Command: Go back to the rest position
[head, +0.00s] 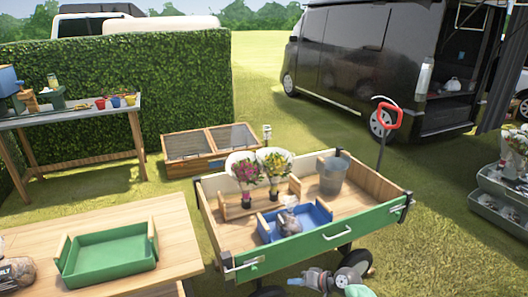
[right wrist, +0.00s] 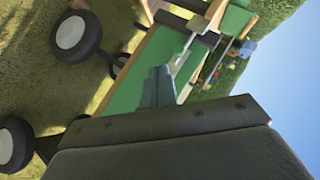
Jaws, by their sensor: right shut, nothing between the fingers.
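My right gripper (head: 316,280) shows at the bottom of the head view, low in front of the cart (head: 365,232) with the green side board. It is shut with nothing in it. In the right wrist view its fingers (right wrist: 157,88) are together, with the cart's green side (right wrist: 140,70) and wheels behind them. I cannot tell how far they are from the cart. My left gripper is not in view.
The cart carries a blue tray (head: 325,211) with a bag, two flower bouquets (head: 274,163) and a grey bucket (head: 333,177). A wooden table with a green tray (head: 110,254) stands at the left. A black van (head: 365,50) is behind. Grass lies right of the cart.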

